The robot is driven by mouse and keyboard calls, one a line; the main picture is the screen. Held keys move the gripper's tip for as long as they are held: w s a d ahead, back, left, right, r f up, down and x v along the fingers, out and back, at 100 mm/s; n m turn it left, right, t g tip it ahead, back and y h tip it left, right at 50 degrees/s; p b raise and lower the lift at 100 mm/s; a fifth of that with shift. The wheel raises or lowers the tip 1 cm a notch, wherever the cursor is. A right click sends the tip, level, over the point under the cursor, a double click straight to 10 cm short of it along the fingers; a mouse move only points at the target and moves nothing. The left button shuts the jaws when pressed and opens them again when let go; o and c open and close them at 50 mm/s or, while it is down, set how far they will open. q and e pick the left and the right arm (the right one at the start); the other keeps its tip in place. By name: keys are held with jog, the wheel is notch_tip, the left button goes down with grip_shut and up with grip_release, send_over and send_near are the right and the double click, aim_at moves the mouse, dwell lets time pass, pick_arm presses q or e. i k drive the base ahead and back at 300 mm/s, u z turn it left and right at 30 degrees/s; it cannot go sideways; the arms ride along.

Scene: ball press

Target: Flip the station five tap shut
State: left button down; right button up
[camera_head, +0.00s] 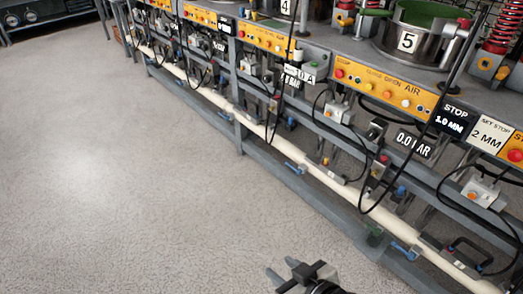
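The number 5 plate (407,41) is on a round metal vessel on the bench at the upper right. A white pipe (348,192) runs low along the bench front. A blue tap handle (405,250) sits beside the pipe at the lower right, below station five. Another blue tap handle (295,168) sits farther up the pipe to the left. I cannot tell for sure which one belongs to station five. My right gripper (281,269) is at the bottom edge, over the floor, open and empty, left of the lower-right handle and apart from it. My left gripper is not in view.
Black hoses (364,200) hang before the pipe. A grey lower rail (300,185) runs along the floor side. The grey floor (120,180) at left is clear.

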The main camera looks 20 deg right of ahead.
aim_at(299, 172)
jog(key=z, duration=0.3)
jog(key=i, duration=0.95)
jog(key=z, duration=1)
jog(key=i, duration=0.35)
jog(key=z, duration=0.3)
